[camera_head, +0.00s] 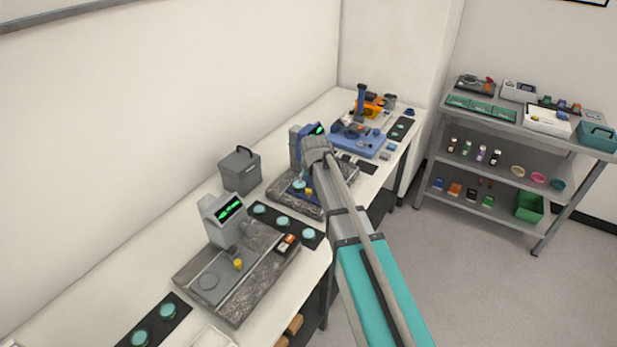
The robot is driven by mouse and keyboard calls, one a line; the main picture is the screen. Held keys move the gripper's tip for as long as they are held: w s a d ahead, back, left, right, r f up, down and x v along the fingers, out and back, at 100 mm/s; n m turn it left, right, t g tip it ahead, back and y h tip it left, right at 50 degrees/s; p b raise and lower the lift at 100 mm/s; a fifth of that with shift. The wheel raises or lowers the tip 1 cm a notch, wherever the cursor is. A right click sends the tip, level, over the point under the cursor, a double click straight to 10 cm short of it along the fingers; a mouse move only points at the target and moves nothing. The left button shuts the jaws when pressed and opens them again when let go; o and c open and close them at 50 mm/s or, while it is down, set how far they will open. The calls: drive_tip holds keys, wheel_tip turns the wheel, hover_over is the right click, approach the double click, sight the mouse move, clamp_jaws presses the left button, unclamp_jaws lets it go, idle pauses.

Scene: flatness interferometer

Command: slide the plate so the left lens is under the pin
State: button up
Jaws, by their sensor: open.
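A dark blue plate (297,196) lies on the grey stone base (285,189) of the middle instrument, partly behind my arm. A pale teal round lens (298,184) shows on the plate. Any other lens on it is hidden or too small to tell. The instrument's head (294,140) stands behind with a green display. I cannot make out the pin. The end of my arm with my gripper (311,166) is over the right part of this instrument. The gripper is open, but its fingers are barely visible and I cannot tell whether they touch the plate.
A second instrument (222,228) stands nearer on the bench, beside a black strip with teal discs (286,221). A grey box (240,170) sits by the wall. A blue device (357,140) stands farther back. A stocked shelf (470,124) is at right, with clear floor before it.

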drive_tip(key=s+d+f+g+b, duration=0.1)
drive_tip(key=s+d+f+b, duration=0.1)
drive_tip(key=s, duration=0.4)
drive_tip(key=s+d+f+g+b, duration=0.1)
drive_tip(key=s+d+f+b, duration=0.2)
drive_tip(key=s, duration=0.3)
drive_tip(key=s+d+f+m+b, duration=0.1)
drive_tip(key=s+d+f+b, duration=0.1)
drive_tip(key=s, duration=0.3)
drive_tip(key=shift+s+d+f+g+h+b, duration=0.35)
drive_tip(key=shift+f+b, duration=0.25)
drive_tip(key=shift+f, duration=0.3)
drive_tip(key=shift+a, duration=0.1)
drive_tip(key=n+t+p, duration=0.1)
drive_tip(key=t+p, duration=0.2)
drive_tip(key=p, duration=0.8)
approach(308, 190)
wheel_tip(308, 190, up, 4)
drive_tip(key=s+d, duration=0.1)
drive_tip(key=shift+s, duration=0.2)
drive_tip(key=shift+f, duration=0.1)
drive_tip(key=b+x, duration=0.8)
drive_tip(key=x, duration=0.1)
drive_tip(key=b+x, duration=0.4)
drive_tip(key=shift+a+f+b, duration=0.25)
drive_tip(key=shift+a+b, duration=0.1)
drive_tip(key=shift+a, duration=0.05)
